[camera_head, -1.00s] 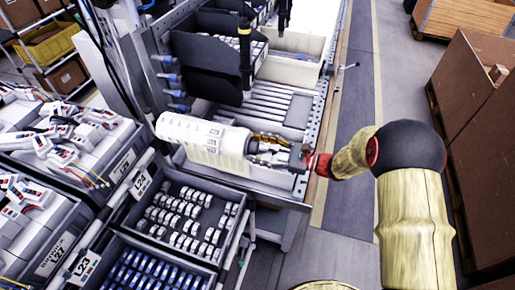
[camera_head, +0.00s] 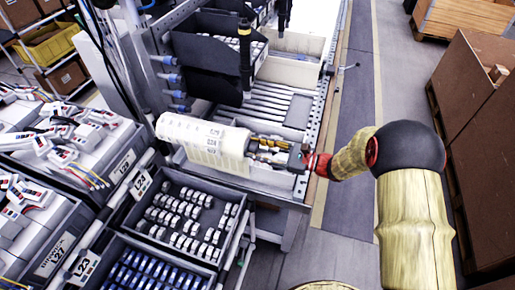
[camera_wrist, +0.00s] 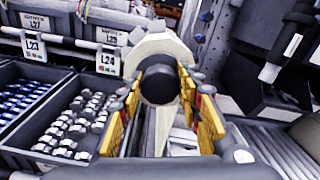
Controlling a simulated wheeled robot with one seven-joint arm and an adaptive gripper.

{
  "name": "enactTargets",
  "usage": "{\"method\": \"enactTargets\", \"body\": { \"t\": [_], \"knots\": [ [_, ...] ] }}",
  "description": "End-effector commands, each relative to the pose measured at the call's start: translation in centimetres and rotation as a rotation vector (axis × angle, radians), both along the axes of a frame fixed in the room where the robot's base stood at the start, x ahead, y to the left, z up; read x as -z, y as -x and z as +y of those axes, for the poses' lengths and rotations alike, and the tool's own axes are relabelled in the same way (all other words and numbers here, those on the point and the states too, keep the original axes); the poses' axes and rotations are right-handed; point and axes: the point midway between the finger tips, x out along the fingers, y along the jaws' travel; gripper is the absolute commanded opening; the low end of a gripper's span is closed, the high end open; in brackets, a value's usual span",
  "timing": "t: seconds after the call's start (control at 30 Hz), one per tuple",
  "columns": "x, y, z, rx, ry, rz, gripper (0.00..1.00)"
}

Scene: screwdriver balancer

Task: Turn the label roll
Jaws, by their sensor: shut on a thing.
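The label roll (camera_head: 190,136) is a cream-white horizontal cylinder with printed numbers, beside the roller table in the head view. A sheet of labels hangs below it. In the wrist view its pale round end (camera_wrist: 163,46) faces me, with a dark round knob (camera_wrist: 160,84) at its centre. My gripper (camera_head: 258,145) is at the roll's right end in the head view. In the wrist view its yellow-padded fingers (camera_wrist: 158,102) stand on both sides of the dark knob and are shut on it. The contact faces are partly hidden.
A grey bin of small white parts (camera_head: 187,220) stands below the roll, and a bin of blue parts (camera_head: 140,272) is nearer. The roller table (camera_head: 270,115) with a black bin (camera_head: 210,60) lies behind. The aisle floor (camera_head: 352,120) to the right is clear.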

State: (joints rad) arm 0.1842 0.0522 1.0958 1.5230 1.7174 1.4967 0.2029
Motion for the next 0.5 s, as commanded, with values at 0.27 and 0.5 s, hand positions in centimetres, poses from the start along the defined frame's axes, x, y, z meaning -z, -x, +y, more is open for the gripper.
{"method": "enactTargets", "body": {
  "t": [0.27,0.5],
  "knots": [
    [-0.02,0.0,0.0,0.0,-0.004,0.01,0.09],
    [-0.18,-0.03,-0.01,0.0,-0.022,0.063,0.09]
  ]
}}
